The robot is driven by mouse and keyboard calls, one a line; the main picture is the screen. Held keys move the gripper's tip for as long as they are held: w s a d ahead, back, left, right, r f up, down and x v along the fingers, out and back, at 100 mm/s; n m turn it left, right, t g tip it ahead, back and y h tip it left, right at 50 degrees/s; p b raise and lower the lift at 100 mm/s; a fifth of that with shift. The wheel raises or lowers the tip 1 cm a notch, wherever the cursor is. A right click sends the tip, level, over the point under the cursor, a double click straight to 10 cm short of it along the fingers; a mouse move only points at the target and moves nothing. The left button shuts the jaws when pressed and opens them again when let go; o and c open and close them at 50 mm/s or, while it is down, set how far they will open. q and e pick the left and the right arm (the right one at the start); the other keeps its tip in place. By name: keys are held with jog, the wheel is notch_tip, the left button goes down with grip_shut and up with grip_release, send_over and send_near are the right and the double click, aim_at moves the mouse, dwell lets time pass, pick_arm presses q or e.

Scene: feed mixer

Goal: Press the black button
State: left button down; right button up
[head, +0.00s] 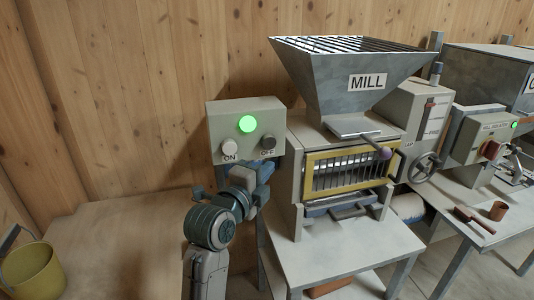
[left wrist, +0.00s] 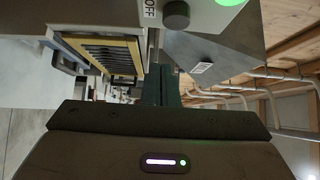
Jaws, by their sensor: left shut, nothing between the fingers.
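The black button (head: 268,142) sits on the right of the grey control box (head: 217,128), above the label OFF. It also shows in the left wrist view (left wrist: 176,15), near the top edge. A white button (head: 229,147) labelled ON sits to its left, and a lit green lamp (head: 247,124) is above them. My left gripper (head: 266,168) is in front of the box, just below the black button in the head view. Its fingers (left wrist: 162,84) are shut and empty. A gap shows between fingertips and button in the left wrist view. My right gripper is not in view.
The mill (head: 346,82) with its hopper and yellow-framed grate (head: 313,163) stands right of the box on a table (head: 350,258). A second control box (head: 480,134) is farther right. A yellow bucket (head: 32,270) stands at lower left. The wooden wall is behind.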

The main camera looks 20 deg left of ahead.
aim_at(267, 157)
pick_arm(q)
jog(key=w, duration=0.2)
jog(key=w+a+p, duration=0.1)
jog(key=w, duration=0.1)
jog(key=w+p, duration=0.1)
jog(key=w, duration=0.1)
jog(key=shift+w+a, duration=0.1)
jog(key=shift+a, duration=0.25)
